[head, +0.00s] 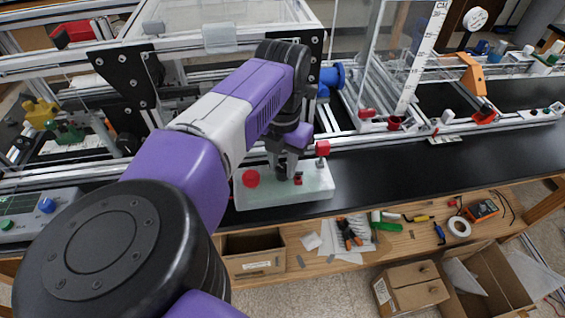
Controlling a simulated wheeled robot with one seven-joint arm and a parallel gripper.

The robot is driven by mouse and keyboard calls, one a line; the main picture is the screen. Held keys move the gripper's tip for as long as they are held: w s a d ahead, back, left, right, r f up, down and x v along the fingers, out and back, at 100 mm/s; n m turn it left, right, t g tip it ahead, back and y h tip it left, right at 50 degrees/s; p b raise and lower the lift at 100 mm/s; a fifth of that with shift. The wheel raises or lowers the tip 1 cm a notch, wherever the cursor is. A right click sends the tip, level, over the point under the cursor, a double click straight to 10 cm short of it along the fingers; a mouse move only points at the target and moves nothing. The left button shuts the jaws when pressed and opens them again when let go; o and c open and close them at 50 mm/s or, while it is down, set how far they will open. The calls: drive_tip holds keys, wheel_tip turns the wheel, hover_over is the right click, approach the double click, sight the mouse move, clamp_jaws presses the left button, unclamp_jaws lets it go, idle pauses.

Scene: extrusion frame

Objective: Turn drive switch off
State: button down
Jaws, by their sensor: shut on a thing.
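A pale switch box (285,197) sits on the black bench top at the centre of the head view. It carries a round red button (250,178) on its left, a small red part (298,178) near its middle and a red-topped lever (322,149) at its right rear. My gripper (284,173) points down over the middle of the box and is shut on a small dark part there, apparently the drive switch. My arm and fingers hide most of that part, so its position cannot be read.
The aluminium extrusion frame (185,60) stands close behind the box. A clear upright panel with a white scale (422,55) is at the right rear. The black bench top (420,165) is clear to the right. A lower wooden shelf (380,235) holds tools, tape and papers.

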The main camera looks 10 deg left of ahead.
drive_tip(key=shift+n, duration=0.6)
drive_tip(key=c, duration=1.1)
unclamp_jaws()
drive_tip(key=shift+o, duration=0.2)
